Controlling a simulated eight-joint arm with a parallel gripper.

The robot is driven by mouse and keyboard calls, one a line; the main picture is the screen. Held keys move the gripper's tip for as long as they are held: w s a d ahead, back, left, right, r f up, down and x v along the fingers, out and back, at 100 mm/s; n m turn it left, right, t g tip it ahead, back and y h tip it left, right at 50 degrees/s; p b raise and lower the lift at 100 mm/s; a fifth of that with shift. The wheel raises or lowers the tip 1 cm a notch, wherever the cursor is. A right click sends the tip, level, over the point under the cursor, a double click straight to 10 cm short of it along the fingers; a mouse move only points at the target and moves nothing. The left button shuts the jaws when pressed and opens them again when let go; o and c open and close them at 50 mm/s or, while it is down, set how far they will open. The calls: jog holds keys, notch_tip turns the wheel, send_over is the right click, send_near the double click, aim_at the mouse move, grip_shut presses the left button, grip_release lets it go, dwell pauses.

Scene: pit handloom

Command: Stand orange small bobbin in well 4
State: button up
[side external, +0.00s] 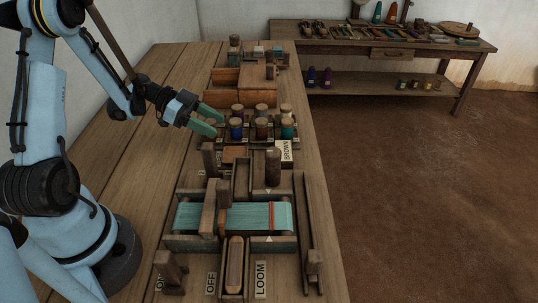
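My gripper (219,125) has green fingers spread apart, with nothing visible between them. It hangs just left of a rack of bobbins. The rack holds several upright bobbins in two rows, among them a blue bobbin (236,131), a brown bobbin (261,130) and a teal bobbin (288,131). I cannot make out which one is the orange small bobbin. A flat orange-brown piece (234,154) lies just in front of the rack; I cannot tell what it is. The well numbers are not readable here.
A handloom (270,216) with teal cloth stands nearer the camera. A sign reading BROWN (286,151) is at the rack's front right. An open wooden box (252,97) sits behind the rack. The bench's left side (150,150) is clear. A side table (390,45) stands at the back right.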

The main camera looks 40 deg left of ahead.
jog(key=shift+r, duration=0.1)
jog(key=shift+r, duration=0.15)
jog(key=v, duration=1.2)
jog(key=d+r+n+y, duration=0.1)
jog(key=d+n+y, duration=0.2)
jog(key=d, duration=0.4)
jog(key=d+r+n+y, duration=0.2)
jog(key=d+n+y, duration=0.1)
jog(key=d, duration=0.4)
jog(key=s+d+r+n+y, duration=0.1)
jog(key=d+n+y, duration=0.3)
jog(key=d, duration=0.3)
jog(key=shift+s+d+r+n, duration=0.1)
jog(key=shift+d+r+n, duration=0.1)
jog(key=shift+n, duration=0.1)
